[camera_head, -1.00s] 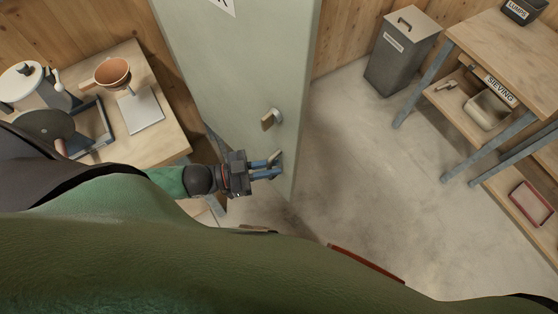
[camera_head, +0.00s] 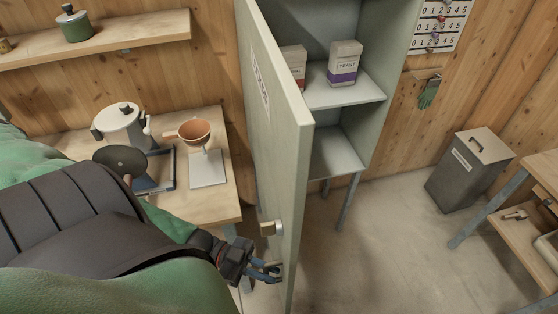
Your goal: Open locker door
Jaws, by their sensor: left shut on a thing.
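The grey-green locker (camera_head: 372,95) stands against the back wall, its inside with shelves in view. Its door (camera_head: 275,120) stands open, swung out toward me and seen nearly edge-on. A latch with a brass-coloured piece (camera_head: 268,228) sits low on the door's left face. My left gripper (camera_head: 272,270) is at the door's lower part, below that latch, and is shut on the door handle, which its fingers mostly hide. My right gripper is not in view.
Two packets, one marked yeast (camera_head: 344,63), stand on a locker shelf. A wooden table (camera_head: 225,190) with a pot (camera_head: 120,125) and an orange funnel (camera_head: 195,131) is left of the door. A grey bin (camera_head: 468,170) stands at right. The floor between is clear.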

